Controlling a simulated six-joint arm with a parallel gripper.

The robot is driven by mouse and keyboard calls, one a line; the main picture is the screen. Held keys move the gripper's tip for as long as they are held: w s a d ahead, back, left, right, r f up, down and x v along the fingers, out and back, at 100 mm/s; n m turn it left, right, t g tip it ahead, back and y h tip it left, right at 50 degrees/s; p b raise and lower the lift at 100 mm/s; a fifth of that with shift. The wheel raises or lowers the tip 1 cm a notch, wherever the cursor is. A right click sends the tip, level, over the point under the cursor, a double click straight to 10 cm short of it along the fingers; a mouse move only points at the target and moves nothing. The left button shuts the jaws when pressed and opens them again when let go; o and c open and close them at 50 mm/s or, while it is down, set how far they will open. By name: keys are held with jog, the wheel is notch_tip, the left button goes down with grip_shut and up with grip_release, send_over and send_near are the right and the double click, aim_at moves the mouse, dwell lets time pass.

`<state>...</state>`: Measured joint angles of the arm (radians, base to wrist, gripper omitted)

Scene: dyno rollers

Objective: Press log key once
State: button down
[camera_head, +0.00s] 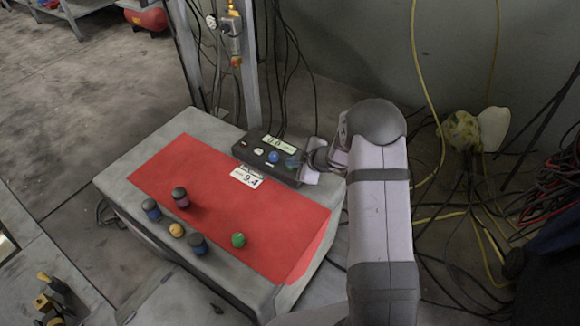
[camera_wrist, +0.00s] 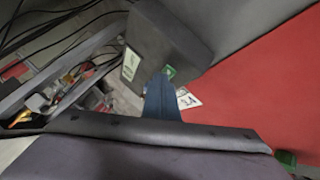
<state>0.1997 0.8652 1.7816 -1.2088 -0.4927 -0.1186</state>
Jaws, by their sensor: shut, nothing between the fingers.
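I cannot read which key is the log key. My gripper (camera_head: 294,163) is over the right end of the box, its fingers together. In the wrist view the blue fingers (camera_wrist: 163,82) point at the box (camera_wrist: 170,35), their tip beside a small green key (camera_wrist: 169,71). Whether they touch it I cannot tell. The fingers hide part of the box's face.
A white card reading 9.4 (camera_head: 246,177) lies in front of the box. A metal post (camera_head: 247,70) and cables rise behind the bench.

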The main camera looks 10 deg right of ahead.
aim_at(292, 169)
jog(key=shift+r, duration=0.15)
jog(key=shift+r+p, duration=0.65)
jog(key=shift+p, duration=0.3)
notch_tip(292, 169, up, 5)
jog(key=p, duration=0.5)
dwell(0.7)
